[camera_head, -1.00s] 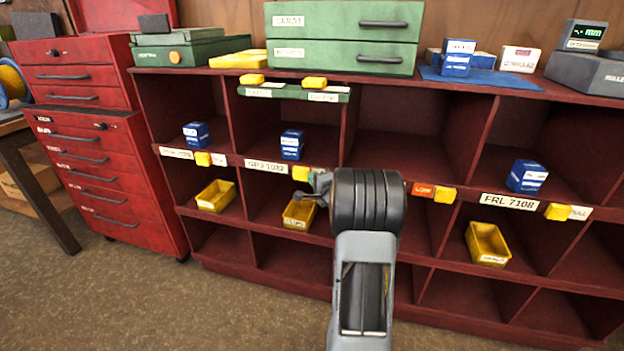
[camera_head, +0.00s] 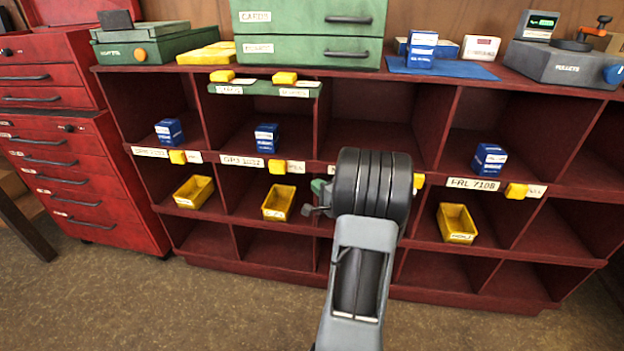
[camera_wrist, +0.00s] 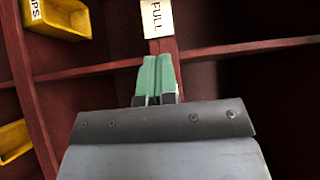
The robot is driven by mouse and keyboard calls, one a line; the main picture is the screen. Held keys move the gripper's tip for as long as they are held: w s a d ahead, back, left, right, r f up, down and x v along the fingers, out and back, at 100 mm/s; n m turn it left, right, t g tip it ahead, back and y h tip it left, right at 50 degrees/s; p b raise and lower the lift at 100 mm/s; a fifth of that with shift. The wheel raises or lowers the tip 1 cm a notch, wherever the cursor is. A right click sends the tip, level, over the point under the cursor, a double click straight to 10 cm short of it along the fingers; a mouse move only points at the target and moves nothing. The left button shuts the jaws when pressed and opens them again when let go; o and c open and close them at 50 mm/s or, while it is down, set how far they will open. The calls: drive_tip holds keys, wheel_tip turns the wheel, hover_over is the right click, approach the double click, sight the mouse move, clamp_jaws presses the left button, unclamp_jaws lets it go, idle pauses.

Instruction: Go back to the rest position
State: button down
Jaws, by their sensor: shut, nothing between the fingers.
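My gripper (camera_wrist: 158,82) shows in the wrist view with its two green fingers side by side and touching, with nothing between them. It points toward the red shelf (camera_wrist: 90,70), just below a white label reading FULL (camera_wrist: 155,18). In the head view my arm reaches up from the bottom centre in front of the red shelf (camera_head: 300,262). Its dark round joint hides most of the gripper; only a small part (camera_head: 316,198) shows at the joint's left side.
Small blue boxes (camera_head: 266,137) and yellow bins (camera_head: 279,202) stand in several compartments. Green cases (camera_head: 306,28) and a grey device (camera_head: 562,66) stand on the shelf top. A red drawer cabinet (camera_head: 75,170) is at the left. The floor (camera_head: 190,305) in front is clear.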

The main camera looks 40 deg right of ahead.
drive_tip(key=shift+s, duration=0.45)
idle(0.4)
